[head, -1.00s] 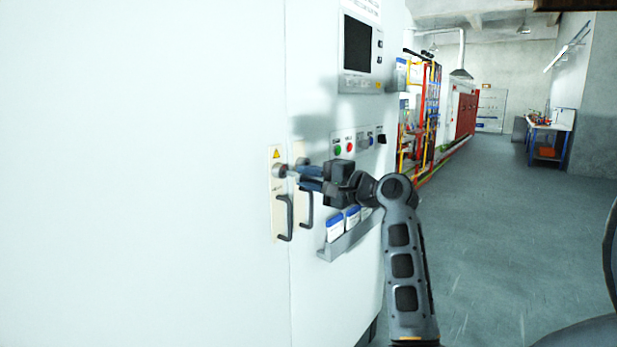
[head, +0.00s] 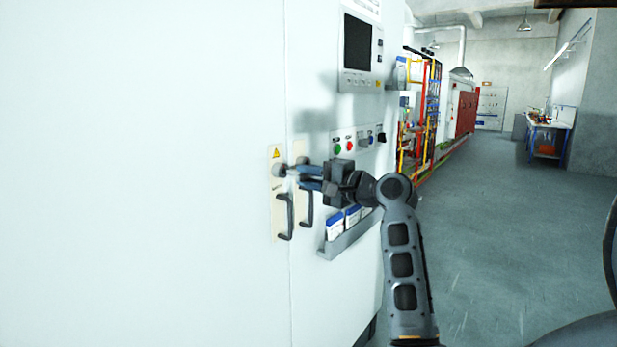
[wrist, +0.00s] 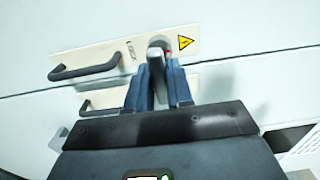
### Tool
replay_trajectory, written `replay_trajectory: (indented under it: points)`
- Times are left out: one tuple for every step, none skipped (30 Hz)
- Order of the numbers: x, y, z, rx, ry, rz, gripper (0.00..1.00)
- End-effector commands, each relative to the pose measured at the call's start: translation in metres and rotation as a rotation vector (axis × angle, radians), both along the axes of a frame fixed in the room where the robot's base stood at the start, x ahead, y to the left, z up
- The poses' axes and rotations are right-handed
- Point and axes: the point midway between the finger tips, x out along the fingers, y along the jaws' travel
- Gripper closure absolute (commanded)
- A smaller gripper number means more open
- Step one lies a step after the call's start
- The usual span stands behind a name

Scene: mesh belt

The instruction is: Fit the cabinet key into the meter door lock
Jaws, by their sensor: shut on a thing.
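The meter door lock (head: 278,170) is a round grey fitting on a cream plate with a yellow warning triangle, above a dark handle. In the wrist view the lock (wrist: 160,43) sits at the plate's end, with a small red mark beside it. My gripper (head: 300,176) is at the lock, its blue fingers pointing left toward it. In the wrist view my gripper (wrist: 161,75) is shut on the grey cabinet key (wrist: 156,68). The key's far end overlaps the lock face; I cannot tell whether it is inside. Its tip is hidden.
A second plate with a dark handle (head: 306,208) lies just right of the door seam, close under my fingers. A document rack (head: 350,240) sticks out below my gripper. A button panel (head: 356,142) is above right. Open floor (head: 490,240) lies to the right.

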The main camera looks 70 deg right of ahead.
Motion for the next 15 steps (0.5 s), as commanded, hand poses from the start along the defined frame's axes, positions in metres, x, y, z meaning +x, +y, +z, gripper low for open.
replay_trajectory:
  points:
    - [0.001, 0.000, 0.001, 0.000, -0.001, 0.000, 1.00]
    - [0.001, 0.000, 0.001, 0.000, -0.001, 0.000, 1.00]
    - [0.002, -0.001, 0.001, 0.000, -0.001, 0.000, 1.00]
    - [0.003, -0.001, 0.001, 0.000, -0.001, 0.000, 1.00]
    - [0.003, -0.001, 0.001, -0.001, -0.001, 0.000, 1.00]
    - [0.004, -0.001, 0.001, -0.001, -0.001, 0.000, 1.00]
    - [0.005, -0.001, 0.001, -0.001, -0.001, 0.000, 1.00]
    - [0.006, -0.001, 0.001, -0.001, 0.000, 0.000, 1.00]
    - [0.006, -0.002, 0.001, -0.001, -0.001, 0.000, 1.00]
    - [0.007, -0.002, 0.001, -0.001, -0.001, 0.000, 1.00]
    - [0.008, -0.002, 0.001, -0.001, -0.001, 0.000, 1.00]
    - [0.009, -0.002, 0.001, -0.001, -0.001, 0.000, 1.00]
    - [0.009, -0.002, 0.001, -0.001, -0.001, 0.000, 1.00]
    - [0.010, -0.002, 0.001, -0.001, -0.001, 0.000, 1.00]
    - [0.011, -0.003, 0.001, -0.001, -0.001, 0.000, 1.00]
